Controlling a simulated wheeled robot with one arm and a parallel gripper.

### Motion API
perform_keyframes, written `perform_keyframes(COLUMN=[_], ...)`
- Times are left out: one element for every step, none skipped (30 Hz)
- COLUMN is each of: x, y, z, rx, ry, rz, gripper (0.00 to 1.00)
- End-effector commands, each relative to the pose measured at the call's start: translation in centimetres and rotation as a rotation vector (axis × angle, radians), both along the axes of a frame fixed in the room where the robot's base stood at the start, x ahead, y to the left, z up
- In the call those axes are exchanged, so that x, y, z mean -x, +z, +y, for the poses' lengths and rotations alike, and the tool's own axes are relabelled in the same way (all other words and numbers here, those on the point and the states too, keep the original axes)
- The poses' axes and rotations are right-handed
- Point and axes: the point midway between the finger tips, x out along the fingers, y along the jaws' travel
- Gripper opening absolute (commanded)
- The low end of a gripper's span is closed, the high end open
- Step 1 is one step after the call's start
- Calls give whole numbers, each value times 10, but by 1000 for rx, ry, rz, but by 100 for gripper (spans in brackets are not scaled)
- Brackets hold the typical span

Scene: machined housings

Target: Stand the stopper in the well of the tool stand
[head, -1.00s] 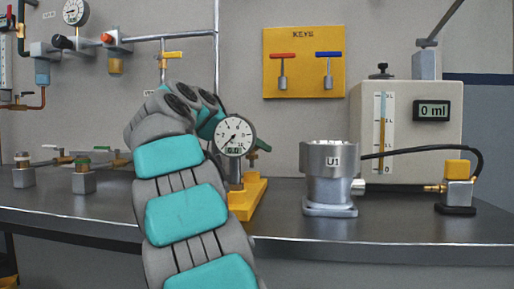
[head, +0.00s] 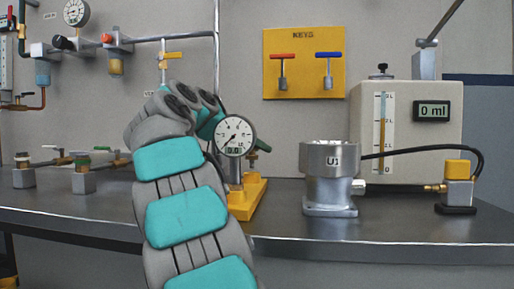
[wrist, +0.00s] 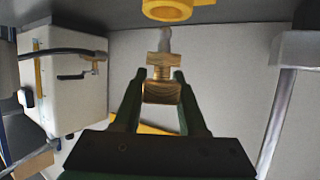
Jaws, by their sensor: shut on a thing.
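In the wrist view my gripper (wrist: 159,86) has its dark green fingers shut on a brass stopper (wrist: 161,92). The stopper has a wide block between the fingers, a narrower neck and a grey tip pointing to the top of the picture. A yellow ring-shaped part (wrist: 178,11) shows at the top edge, just beyond the tip; I cannot tell whether it is the well. The tip looks apart from it. A yellow base (head: 248,198), possibly the tool stand, is partly hidden behind my arm.
A round gauge (head: 236,136) stands over the yellow base. Right of it are a metal housing marked U1 (head: 330,180) and a grey tank box (head: 434,145) with a hose. Small valve fittings (head: 84,178) stand at left. The bench front (head: 400,228) is clear.

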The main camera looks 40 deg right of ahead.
Motion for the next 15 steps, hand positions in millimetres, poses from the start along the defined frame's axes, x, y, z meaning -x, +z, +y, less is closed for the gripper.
perform_keyframes(x=[0,0,0,0,0,0,0,0,0,0,0,0,0,0,0], y=[-1,-2,-3,-4,-5,-6,-6,-7,-8,-9,-9,-10,-11,-11,-12], z=[0,0,0,0,0,0,0,0,0,0,0,0,0,0,0], rx=[0,0,0,0,0,0,0,0,0,0,0,0,0,0,0], ry=[0,0,0,0,0,0,0,0,0,0,0,0,0,0,0], rz=[0,0,0,0,0,0,0,0,0,0,0,0,0,0,0], gripper=[0,0,0,0,0,0,0,0,0,0,0,0,0,0,0])
